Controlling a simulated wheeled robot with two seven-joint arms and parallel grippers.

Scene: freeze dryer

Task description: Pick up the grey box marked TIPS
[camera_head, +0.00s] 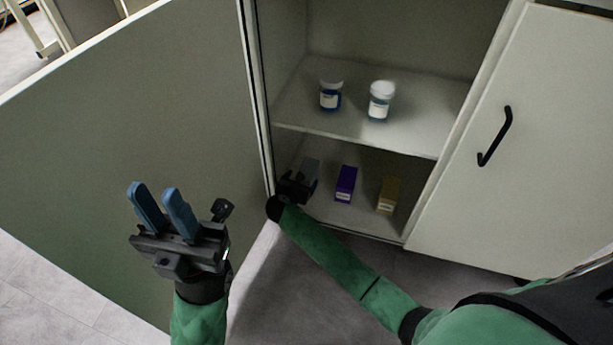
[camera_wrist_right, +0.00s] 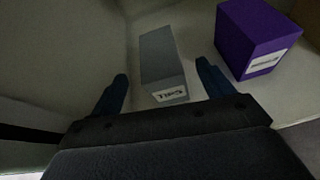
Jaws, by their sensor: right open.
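The grey box marked TIPS (camera_wrist_right: 162,64) stands in the right wrist view, its label facing my gripper. In the head view the grey box (camera_head: 310,168) is at the left end of the lower shelf, partly hidden by my right gripper. My right gripper (camera_wrist_right: 164,88) is open, with one blue finger on each side of the box's near end in the picture; I cannot tell whether either finger touches it. In the head view my right gripper (camera_head: 298,183) reaches into the cabinet's lower left. My left gripper (camera_head: 162,206) is open and empty before the cabinet door.
A purple box (camera_wrist_right: 258,38), also in the head view (camera_head: 346,183), stands right of the grey box. A yellow box (camera_head: 388,195) is farther right. Two jars stand on the upper shelf (camera_head: 425,130). The left door (camera_head: 130,110) is open; the right door (camera_head: 530,150) is closed.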

